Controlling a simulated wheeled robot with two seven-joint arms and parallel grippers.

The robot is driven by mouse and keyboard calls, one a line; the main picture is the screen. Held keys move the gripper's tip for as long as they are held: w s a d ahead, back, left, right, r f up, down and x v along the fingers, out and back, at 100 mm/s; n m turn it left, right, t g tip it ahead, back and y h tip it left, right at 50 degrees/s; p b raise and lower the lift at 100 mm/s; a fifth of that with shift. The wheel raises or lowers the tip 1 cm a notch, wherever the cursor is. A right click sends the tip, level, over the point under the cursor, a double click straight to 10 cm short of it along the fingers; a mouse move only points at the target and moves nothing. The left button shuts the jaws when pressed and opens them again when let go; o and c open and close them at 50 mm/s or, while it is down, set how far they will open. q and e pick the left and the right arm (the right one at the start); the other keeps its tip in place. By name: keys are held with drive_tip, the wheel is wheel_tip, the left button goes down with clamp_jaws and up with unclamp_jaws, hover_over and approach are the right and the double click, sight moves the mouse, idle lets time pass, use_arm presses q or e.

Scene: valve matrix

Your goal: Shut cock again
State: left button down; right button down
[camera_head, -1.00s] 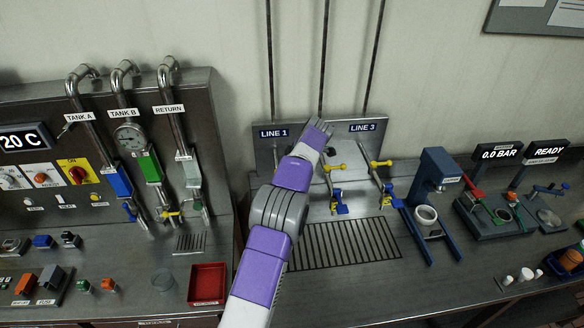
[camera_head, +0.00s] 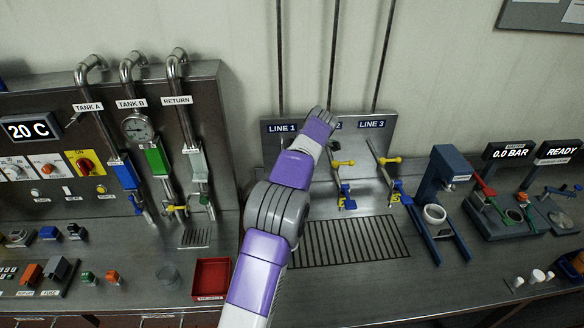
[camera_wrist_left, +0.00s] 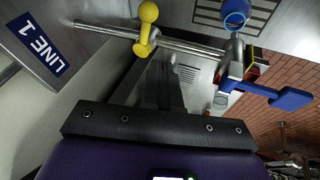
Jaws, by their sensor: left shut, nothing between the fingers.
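In the head view my left arm reaches up to the metal panel (camera_head: 388,136) and covers most of the Line 1 cock; its fingers are hidden there. In the left wrist view my left gripper (camera_wrist_left: 165,68) is shut and empty, below the Line 1 pipe (camera_wrist_left: 190,48). The pipe carries a yellow knobbed handle (camera_wrist_left: 147,22), close to the fingertips; I cannot tell whether they touch. Further along are a blue lever (camera_wrist_left: 285,97) and a blue outlet end (camera_wrist_left: 235,12). The Line 1 label (camera_wrist_left: 35,45) is at the left. My right gripper is out of view.
The Line 2 cock (camera_head: 343,163) and Line 3 cock (camera_head: 390,160) stand to the right, with blue levers below. A drain grate (camera_head: 350,242) lies in front. A red tray (camera_head: 211,278) is at the left, a blue stand (camera_head: 436,180) at the right.

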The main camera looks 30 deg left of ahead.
use_arm(q)
drive_tip(key=v, duration=0.9)
drive_tip(key=shift+s+r+p, duration=0.3)
drive_tip(key=shift+s, duration=0.05)
